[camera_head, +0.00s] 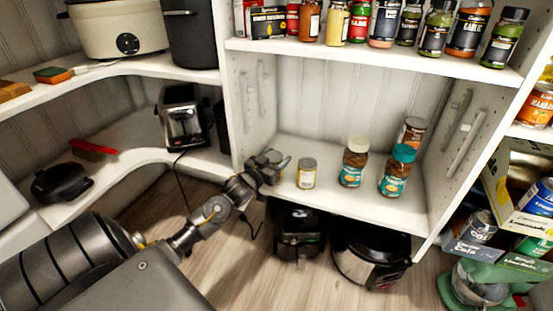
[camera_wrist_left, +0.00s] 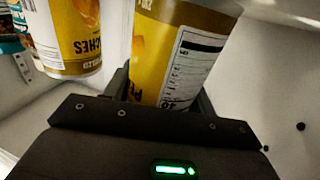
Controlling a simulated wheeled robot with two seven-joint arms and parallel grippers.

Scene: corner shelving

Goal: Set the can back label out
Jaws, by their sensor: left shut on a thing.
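My left gripper (camera_head: 268,164) is at the left end of the middle shelf, near its front edge. It is shut on a yellow can (camera_wrist_left: 185,50), which shows between the fingers in the left wrist view; in the head view the gripper mostly hides it. A white label panel with printed lines on the held can faces the wrist camera. A second yellow can (camera_head: 306,173) stands on the shelf just right of the gripper, apart from it. In the wrist view this second can (camera_wrist_left: 68,35) shows "PEACHES" lettering upside down. My right gripper is not in view.
Two jars, one with a cream lid (camera_head: 352,162) and one with a teal lid (camera_head: 398,171), stand farther right, with a brown-topped jar (camera_head: 411,131) behind. The shelf's left side panel (camera_wrist_left: 285,100) is close to the gripper. Dark appliances (camera_head: 370,253) stand below.

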